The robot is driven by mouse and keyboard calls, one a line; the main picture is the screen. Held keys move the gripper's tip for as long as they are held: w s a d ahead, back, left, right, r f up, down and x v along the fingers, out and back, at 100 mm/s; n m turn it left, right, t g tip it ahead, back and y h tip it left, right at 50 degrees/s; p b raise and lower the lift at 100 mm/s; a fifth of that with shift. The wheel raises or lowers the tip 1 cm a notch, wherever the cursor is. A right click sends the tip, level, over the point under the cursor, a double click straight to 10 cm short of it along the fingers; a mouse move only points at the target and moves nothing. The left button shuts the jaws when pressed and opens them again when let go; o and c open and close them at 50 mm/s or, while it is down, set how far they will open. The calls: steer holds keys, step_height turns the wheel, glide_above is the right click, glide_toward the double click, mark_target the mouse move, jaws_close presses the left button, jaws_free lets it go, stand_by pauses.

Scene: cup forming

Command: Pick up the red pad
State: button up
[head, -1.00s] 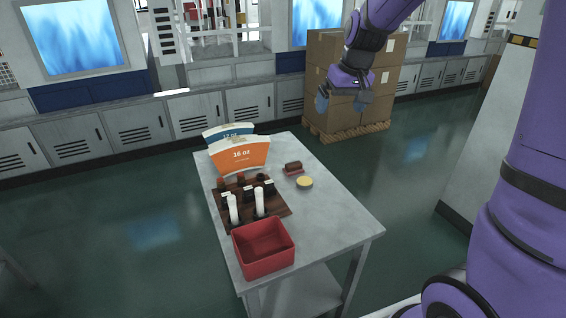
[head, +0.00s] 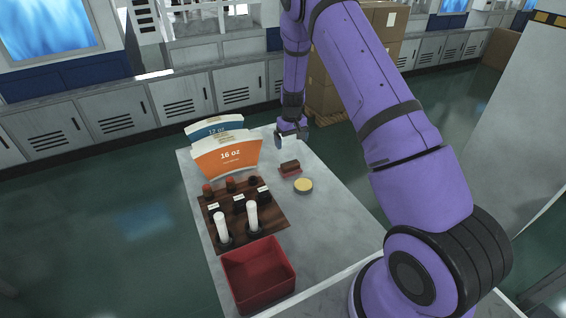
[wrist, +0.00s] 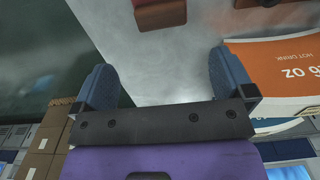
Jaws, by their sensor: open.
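I cannot tell the exact height of the fingers above the table.
The grey table (head: 335,225) holds the orange 16 oz sheet (head: 228,157), a blue 12 oz sheet (head: 215,127), a round yellow-topped dish (head: 303,186) close to the pad, a wooden board (head: 275,229) with white cylinders, and a red bin (head: 259,273). Stacked boxes (head: 325,85) stand behind.

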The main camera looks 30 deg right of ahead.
steer(key=shift+w+f, duration=0.35)
steer(key=shift+f, duration=0.4)
glide_above(290, 163)
step_height(290, 163, down, 5)
steer(key=shift+w+d, duration=0.1)
steer(key=shift+w, duration=0.05)
steer(key=shift+s+f, duration=0.15)
steer(key=shift+f, duration=1.2)
steer(key=shift+s+f, duration=0.15)
steer(key=shift+f, duration=1.15)
steer(key=c, duration=0.8)
steer(key=shift+r, duration=0.85)
steer(key=shift+s+r, duration=0.25)
steer(key=shift+r, duration=0.8)
steer(key=s+a, duration=0.1)
steer(key=s, duration=0.4)
steer(key=s+a, duration=0.2)
steer(key=s, duration=0.3)
steer(key=s+a+r, duration=0.1)
steer(key=s, duration=0.4)
steer(key=shift+a+r, duration=0.1)
steer(key=shift+a, duration=0.1)
